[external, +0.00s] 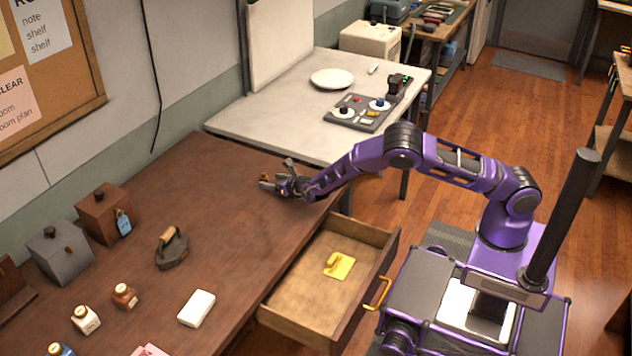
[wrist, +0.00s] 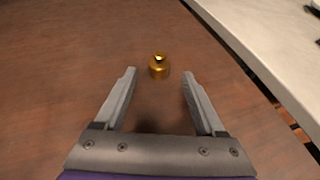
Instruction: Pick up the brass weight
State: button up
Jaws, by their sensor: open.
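The brass weight (wrist: 159,68) is a small golden cylinder with a knob on top. It stands upright on the brown wooden table (wrist: 70,60). In the wrist view it lies just beyond my open fingertips, roughly centred between them. My gripper (wrist: 158,73) is open and empty, low over the table. In the external view my gripper (external: 275,184) is at the table's far right part, and the weight (external: 264,176) shows as a small golden spot by the fingers, partly hidden.
An open drawer (external: 290,303) holding a yellow object (external: 339,265) juts out below my arm. A white table (external: 285,100) adjoins at the back. An iron (external: 172,248), boxes (external: 106,214), small bottles (external: 124,296) and a white block (external: 196,308) stand farther left. Table around the weight is clear.

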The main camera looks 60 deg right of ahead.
aim_at(267, 179)
jog(key=shift+x, duration=1.55)
jog(key=shift+r, duration=0.1)
grip_shut()
